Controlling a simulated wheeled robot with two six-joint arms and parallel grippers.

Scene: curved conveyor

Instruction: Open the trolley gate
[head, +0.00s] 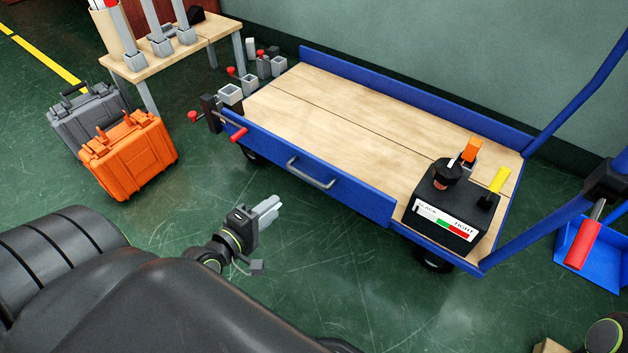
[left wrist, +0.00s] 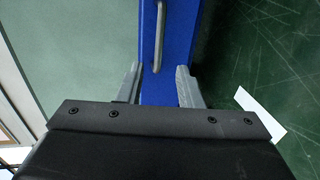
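The trolley (head: 345,98) has a plank deck in a blue frame. Its gate (head: 345,200) is the blue panel along the near side, standing upright against the deck, with a grey bar handle (head: 310,174). A red-gripped lever (head: 238,134) sits at the gate's left end by a dark post (head: 210,114). My left gripper (head: 268,208) is in front of the gate, below and left of the handle, apart from it. In the left wrist view its fingers (left wrist: 158,86) are spread and empty, with the blue gate (left wrist: 157,70) and handle (left wrist: 160,35) beyond them. My right gripper is not seen.
A black box with a gauge (head: 445,205) stands on the deck's right end. Orange (head: 130,155) and grey (head: 85,118) cases stand on the floor at left, near a wooden bench (head: 175,45). Floor before the gate is clear.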

